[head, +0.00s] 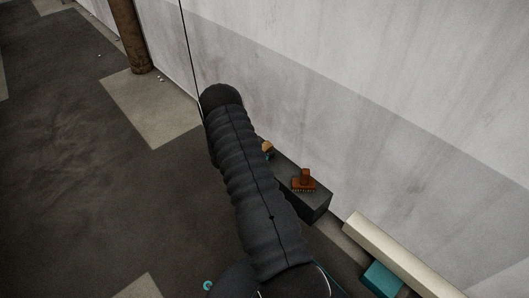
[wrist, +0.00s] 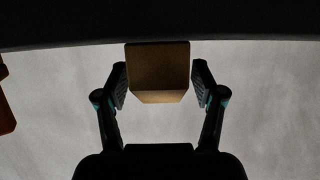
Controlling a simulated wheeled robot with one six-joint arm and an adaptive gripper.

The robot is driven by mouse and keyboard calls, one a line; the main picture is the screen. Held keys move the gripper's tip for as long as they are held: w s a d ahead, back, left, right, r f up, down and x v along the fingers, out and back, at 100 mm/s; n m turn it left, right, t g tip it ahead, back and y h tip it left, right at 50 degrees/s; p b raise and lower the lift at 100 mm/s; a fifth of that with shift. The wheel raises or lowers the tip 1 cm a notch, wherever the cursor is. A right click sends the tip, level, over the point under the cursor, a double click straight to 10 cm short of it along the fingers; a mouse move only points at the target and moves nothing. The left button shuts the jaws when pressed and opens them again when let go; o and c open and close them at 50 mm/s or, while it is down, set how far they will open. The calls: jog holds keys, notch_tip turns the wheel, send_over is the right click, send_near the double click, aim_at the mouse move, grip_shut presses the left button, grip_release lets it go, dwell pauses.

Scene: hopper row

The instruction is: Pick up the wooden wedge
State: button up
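The wooden wedge (wrist: 158,70) is a tan-brown block in the middle of the wrist view, against the dark surface along the top of that picture. My gripper (wrist: 160,84) is open, with one finger on each side of the wedge. The fingers come close to its sides, and I see no clear grip on it. In the head view only a small tan part of the wedge (head: 268,146) shows past my arm, on the dark block. My arm hides the rest of it and most of the gripper there.
The long dark block (head: 316,206) stands along the pale wall (head: 400,80). A rust-brown brush-like object (head: 304,182) sits on it; its edge shows at the left of the wrist view (wrist: 5,100). A cream beam (head: 400,252) and a teal block (head: 383,279) lie lower right. Floor at left is mostly clear.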

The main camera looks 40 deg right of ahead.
jog(key=c, duration=1)
jog(key=shift+r, duration=0.1)
